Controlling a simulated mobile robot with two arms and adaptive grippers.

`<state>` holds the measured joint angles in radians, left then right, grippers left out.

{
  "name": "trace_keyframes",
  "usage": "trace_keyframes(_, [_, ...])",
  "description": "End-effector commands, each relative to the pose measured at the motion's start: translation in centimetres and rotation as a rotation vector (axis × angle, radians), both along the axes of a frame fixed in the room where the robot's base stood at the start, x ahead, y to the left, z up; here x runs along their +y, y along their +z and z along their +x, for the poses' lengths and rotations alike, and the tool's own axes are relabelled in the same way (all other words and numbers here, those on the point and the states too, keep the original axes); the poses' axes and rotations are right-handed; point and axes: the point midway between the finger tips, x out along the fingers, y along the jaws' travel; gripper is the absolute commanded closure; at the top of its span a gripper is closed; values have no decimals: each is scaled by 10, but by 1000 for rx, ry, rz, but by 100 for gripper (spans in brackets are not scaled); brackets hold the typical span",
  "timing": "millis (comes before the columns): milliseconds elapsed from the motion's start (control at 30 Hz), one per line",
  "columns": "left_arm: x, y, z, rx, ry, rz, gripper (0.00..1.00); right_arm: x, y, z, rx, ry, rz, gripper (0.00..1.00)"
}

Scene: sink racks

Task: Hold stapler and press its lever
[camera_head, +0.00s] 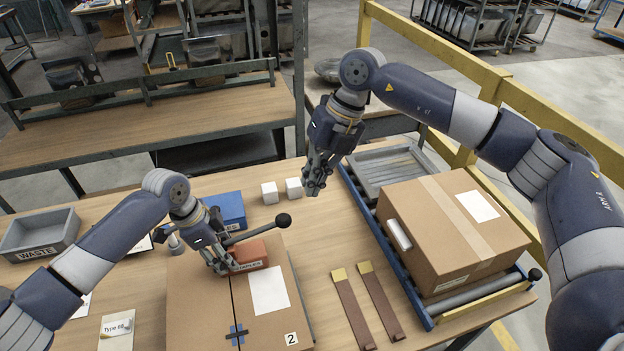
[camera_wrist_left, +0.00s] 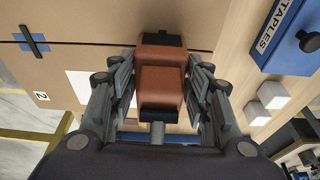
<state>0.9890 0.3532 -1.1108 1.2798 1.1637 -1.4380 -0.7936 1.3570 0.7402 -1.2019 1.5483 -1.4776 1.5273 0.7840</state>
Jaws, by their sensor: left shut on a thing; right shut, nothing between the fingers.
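The red-brown stapler (camera_head: 250,254) sits on top of the large cardboard box. A black lever with a ball end (camera_head: 283,220) sticks out from it toward the upper right. My left gripper (camera_head: 224,268) is at the stapler's left end. In the left wrist view the left gripper's fingers (camera_wrist_left: 162,100) are on both sides of the stapler body (camera_wrist_left: 162,86), shut on it. My right gripper (camera_head: 313,188) is shut and empty, in the air above and to the right of the lever ball, apart from it.
The cardboard box (camera_head: 195,300) has a dark strap and a label. A blue staples box (camera_head: 228,208) and white cubes (camera_head: 270,192) stand behind. A roller conveyor carries another carton (camera_head: 455,225). Brown strips (camera_head: 355,312) lie on the table. A grey waste bin (camera_head: 38,238) is at left.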

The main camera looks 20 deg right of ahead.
Motion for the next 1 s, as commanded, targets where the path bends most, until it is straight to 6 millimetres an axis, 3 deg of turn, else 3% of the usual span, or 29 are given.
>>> trace_keyframes(133, [1, -1, 0, 1, 0, 3, 76, 0, 0, 0, 0, 0, 0, 100])
trace_keyframes(167, [1, -1, 0, 1, 0, 3, 53, 0, 0, 0, 0, 0, 0, 100])
trace_keyframes(267, [1, -1, 0, 1, 0, 2, 32, 0, 0, 0, 0, 0, 0, 100])
trace_keyframes(667, [1, 4, 0, -1, 0, 1, 32, 0, 0, 0, 0, 0, 0, 100])
trace_keyframes(767, [4, 15, 1, -2, 1, -1, 32, 0, 0, 0, 0, 0, 0, 100])
trace_keyframes(1000, [16, 63, 1, -4, 0, 0, 32, 0, 0, 0, 0, 0, 0, 100])
